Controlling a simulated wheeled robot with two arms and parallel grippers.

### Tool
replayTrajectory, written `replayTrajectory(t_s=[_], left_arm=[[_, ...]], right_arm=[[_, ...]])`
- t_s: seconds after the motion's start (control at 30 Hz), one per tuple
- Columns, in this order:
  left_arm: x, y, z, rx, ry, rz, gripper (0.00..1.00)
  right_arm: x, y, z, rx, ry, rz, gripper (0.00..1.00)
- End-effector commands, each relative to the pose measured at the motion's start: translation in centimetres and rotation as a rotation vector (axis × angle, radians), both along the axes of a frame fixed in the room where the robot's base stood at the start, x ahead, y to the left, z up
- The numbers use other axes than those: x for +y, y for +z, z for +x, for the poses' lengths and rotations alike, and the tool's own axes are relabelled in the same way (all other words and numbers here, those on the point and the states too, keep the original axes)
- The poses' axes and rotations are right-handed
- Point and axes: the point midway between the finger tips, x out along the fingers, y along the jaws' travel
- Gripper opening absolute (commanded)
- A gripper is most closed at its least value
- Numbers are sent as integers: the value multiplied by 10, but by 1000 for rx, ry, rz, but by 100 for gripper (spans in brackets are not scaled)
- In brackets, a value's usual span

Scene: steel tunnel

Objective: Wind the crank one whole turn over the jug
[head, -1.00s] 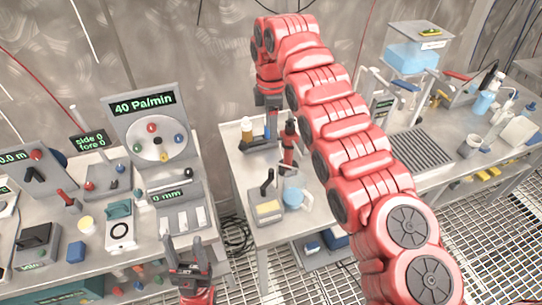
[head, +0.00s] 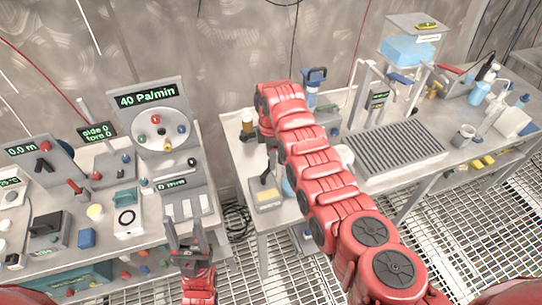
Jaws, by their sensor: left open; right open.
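My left gripper (head: 187,232) is open and empty, low in the head view, in front of the left bench. My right arm (head: 330,190) reaches up over the middle bench and bends down at its far end; its gripper is hidden behind the arm. A light blue vessel, possibly the jug (head: 287,187), shows only as a sliver at the left edge of that arm. Beside it stands a small box (head: 266,197) with a black upright handle (head: 270,166). I cannot tell whether this is the crank or whether the crank is hidden by the arm.
A blue-topped device (head: 314,82) stands at the back of the middle bench, near an amber-topped jar (head: 248,122). A grooved drain tray (head: 397,150) lies right of the arm. The left bench holds a 40 Pa/min panel (head: 150,115) and several instruments. A gap separates the benches.

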Motion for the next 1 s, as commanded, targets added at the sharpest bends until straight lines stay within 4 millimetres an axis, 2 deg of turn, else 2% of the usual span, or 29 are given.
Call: replayTrajectory(t_s=[0.2,0.53,0.83,1.0], left_arm=[[0,5,0,0,0,0,55],[0,5,0,1,0,0,55],[0,5,0,1,0,0,55],[0,5,0,1,0,0,55]], right_arm=[[0,-16,0,1,-1,0,55],[0,-19,0,-2,-1,1,53],[0,-19,0,-2,-1,1,0],[0,-19,0,-2,-1,1,0]])
